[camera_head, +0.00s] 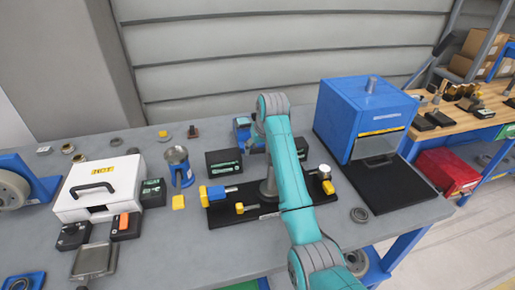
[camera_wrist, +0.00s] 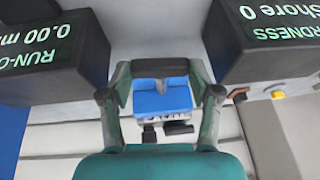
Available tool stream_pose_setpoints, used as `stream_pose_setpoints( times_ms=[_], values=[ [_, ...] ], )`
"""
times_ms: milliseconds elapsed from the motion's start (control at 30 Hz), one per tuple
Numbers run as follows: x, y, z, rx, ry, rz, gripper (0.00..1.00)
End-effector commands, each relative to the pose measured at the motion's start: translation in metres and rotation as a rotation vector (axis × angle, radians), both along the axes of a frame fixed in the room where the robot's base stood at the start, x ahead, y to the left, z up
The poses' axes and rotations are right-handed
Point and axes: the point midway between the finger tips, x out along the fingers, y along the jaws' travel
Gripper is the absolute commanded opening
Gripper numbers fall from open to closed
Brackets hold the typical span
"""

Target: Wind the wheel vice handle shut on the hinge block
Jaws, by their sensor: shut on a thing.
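The wheel vice is a small blue body (camera_head: 242,132) at the back of the grey bench, partly hidden by my arm in the head view. In the wrist view its blue body with a groove (camera_wrist: 162,97) shows between my fingers. My gripper (camera_wrist: 161,70) has a finger on each side and is shut on a grey part across the near side of the vice, which looks like its handle. Two dark bits sit at the far side of the blue body. The head view hides my gripper behind my arm. I cannot make out the hinge block.
A black run-out display box (camera_wrist: 55,55) and a black hardness display box (camera_wrist: 262,40) flank my gripper closely. In the head view, a black board (camera_head: 228,215) with yellow-ended parts lies in front. A blue cabinet (camera_head: 345,120) stands right, a white case (camera_head: 98,188) left.

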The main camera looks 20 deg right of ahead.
Motion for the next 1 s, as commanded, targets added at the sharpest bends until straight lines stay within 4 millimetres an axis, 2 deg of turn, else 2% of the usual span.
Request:
stream_pose_setpoints(
  times_ms=[400, 433, 500, 533, 1000],
  values=[
    [-0.0002, -0.0013, -0.0007, 0.05, 0.001, -0.001, 0.28],
    [-0.0002, -0.0013, -0.0007, 0.05, 0.001, -0.001, 0.67],
    [-0.0002, -0.0012, -0.0007, 0.049, 0.001, -0.001, 0.85],
    [-0.0001, -0.0013, -0.0006, 0.049, 0.001, -0.001, 0.88],
    [0.0, -0.0015, 0.0, 0.043, 0.0, -0.001, 0.88]
  ],
)
